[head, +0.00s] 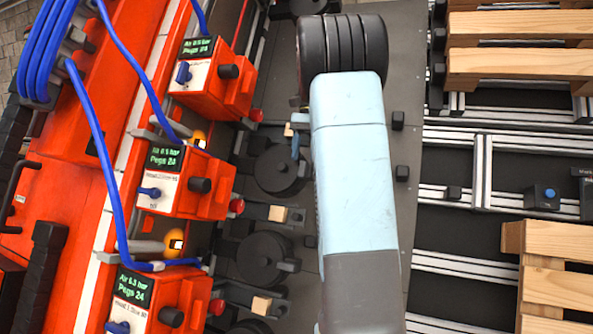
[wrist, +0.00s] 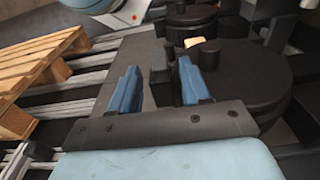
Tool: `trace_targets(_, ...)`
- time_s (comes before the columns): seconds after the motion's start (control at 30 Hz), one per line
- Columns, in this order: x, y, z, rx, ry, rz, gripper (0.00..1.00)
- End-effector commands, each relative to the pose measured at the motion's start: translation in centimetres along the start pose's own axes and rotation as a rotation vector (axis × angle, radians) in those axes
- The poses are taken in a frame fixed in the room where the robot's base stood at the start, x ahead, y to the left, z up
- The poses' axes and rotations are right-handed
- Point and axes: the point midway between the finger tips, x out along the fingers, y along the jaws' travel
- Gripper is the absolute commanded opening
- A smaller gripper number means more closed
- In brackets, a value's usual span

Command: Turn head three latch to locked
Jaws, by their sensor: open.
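Three orange head units stand in a row on the left of the head view: an upper one (head: 215,85), a middle one (head: 200,185) and a lower one (head: 165,305). Each has a green-lit display, a blue lever and a black knob. The levers are the upper blue lever (head: 184,72), the middle blue lever (head: 149,192) and the lower blue lever (head: 118,327). The labels are too small to tell which is head three. My gripper (wrist: 158,87) is open and empty, its two blue fingers apart, over the dark deck. In the head view my arm mostly hides it.
Black round discs (head: 279,170) with small wooden blocks (head: 278,213) lie between the units and my arm. Blue hoses (head: 105,165) loop across the units. Wooden pallets (head: 520,62) sit on rails at the right. A dark deck strip (head: 415,50) is clear.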

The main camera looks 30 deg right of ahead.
Motion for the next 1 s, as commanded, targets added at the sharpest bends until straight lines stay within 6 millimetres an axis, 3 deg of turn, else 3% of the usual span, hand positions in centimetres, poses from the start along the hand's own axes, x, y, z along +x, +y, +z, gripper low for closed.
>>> trace_targets(0.3, 4.1, 0.0, 0.0, 0.000, 0.000, 0.001, 0.47)
trace_targets(0.73, 4.9, 0.0, 0.0, 0.000, 0.001, 0.001, 0.47)
trace_targets(1.0, 4.9, 0.0, 0.0, 0.000, 0.000, 0.001, 0.21)
